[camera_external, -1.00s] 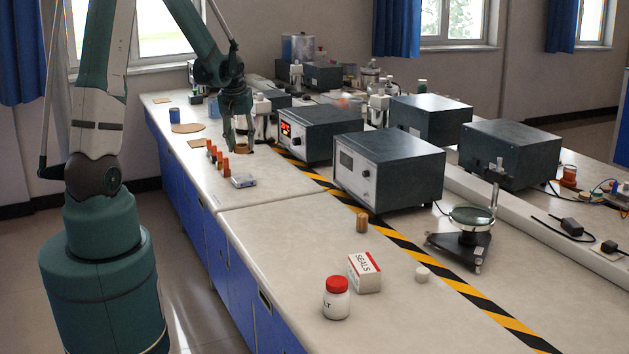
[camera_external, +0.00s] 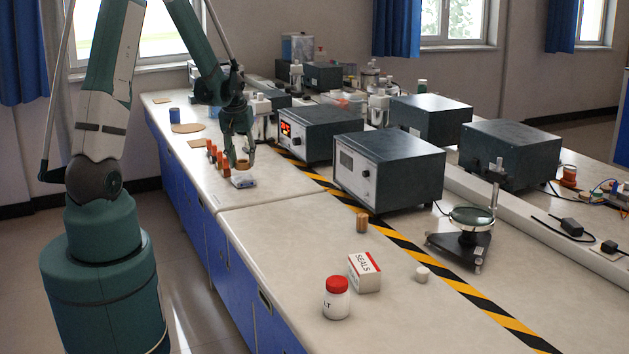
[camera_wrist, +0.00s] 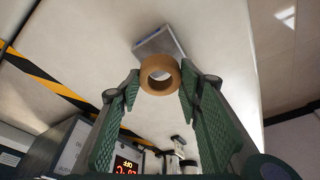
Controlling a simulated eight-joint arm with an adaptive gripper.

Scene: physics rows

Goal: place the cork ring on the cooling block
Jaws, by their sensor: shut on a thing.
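The cork ring (camera_wrist: 160,91) is a tan ring held between the fingertips of my gripper (camera_wrist: 160,78) in the wrist view. In the external view, my gripper (camera_external: 240,158) is shut on the cork ring (camera_external: 243,163), just behind and above the cooling block. The cooling block (camera_external: 243,182) is a small flat grey-blue block on the bench. It also shows in the wrist view (camera_wrist: 157,41), beyond the ring and partly covered by it. The ring looks apart from the block; the exact gap is hard to tell.
Several orange upright pieces (camera_external: 218,157) stand in a row just left of my gripper. A box with a red display (camera_external: 306,133) stands to the right, past the striped tape (camera_external: 305,170). The bench in front of the block is clear.

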